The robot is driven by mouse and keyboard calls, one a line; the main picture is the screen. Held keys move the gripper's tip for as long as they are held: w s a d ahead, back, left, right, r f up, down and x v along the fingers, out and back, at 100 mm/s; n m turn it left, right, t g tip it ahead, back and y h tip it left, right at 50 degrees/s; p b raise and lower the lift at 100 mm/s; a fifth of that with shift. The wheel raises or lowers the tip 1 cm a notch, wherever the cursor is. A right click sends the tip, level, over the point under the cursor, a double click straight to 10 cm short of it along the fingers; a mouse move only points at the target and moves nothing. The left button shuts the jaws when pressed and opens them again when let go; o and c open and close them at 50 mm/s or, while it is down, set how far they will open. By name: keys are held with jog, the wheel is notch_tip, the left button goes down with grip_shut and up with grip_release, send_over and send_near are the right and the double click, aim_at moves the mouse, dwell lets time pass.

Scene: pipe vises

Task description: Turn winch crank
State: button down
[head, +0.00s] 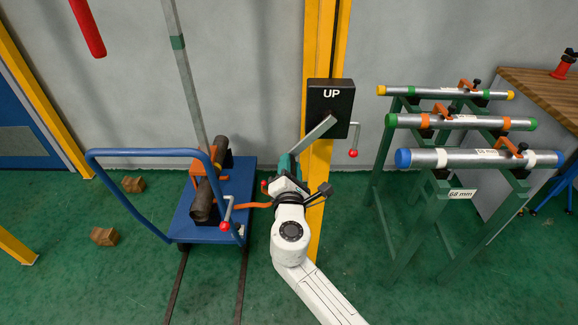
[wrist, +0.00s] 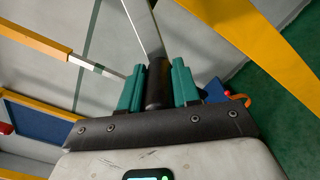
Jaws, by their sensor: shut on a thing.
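The winch is a black box (head: 341,95) marked UP on a yellow post. Its flat grey crank arm (head: 317,134) slants down to the left from the box. My gripper (head: 288,163) is at the crank's lower end. In the wrist view, the green fingers of my gripper (wrist: 158,88) stand on both sides of the black crank handle (wrist: 158,82) and are shut on it. The grey crank arm (wrist: 143,28) runs up from the handle. In the head view the handle is hidden by the gripper.
A blue cart (head: 215,229) with dark pipe pieces stands on rails at left, close to my wrist. A small lever with a red knob (head: 353,153) hangs at the box's right. A green rack (head: 447,205) holds pipes at right. Wooden blocks (head: 104,236) lie on the floor.

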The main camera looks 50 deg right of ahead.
jog(key=shift+f, duration=0.35)
jog(key=c, duration=1.1)
grip_release()
jog(key=shift+a, duration=0.1)
jog(key=o, duration=0.3)
jog(key=shift+r, duration=0.25)
jog(key=v, duration=1)
jog(key=shift+s+a+b, duration=0.25)
jog(key=shift+s+b, duration=0.05)
jog(key=shift+b, duration=0.1)
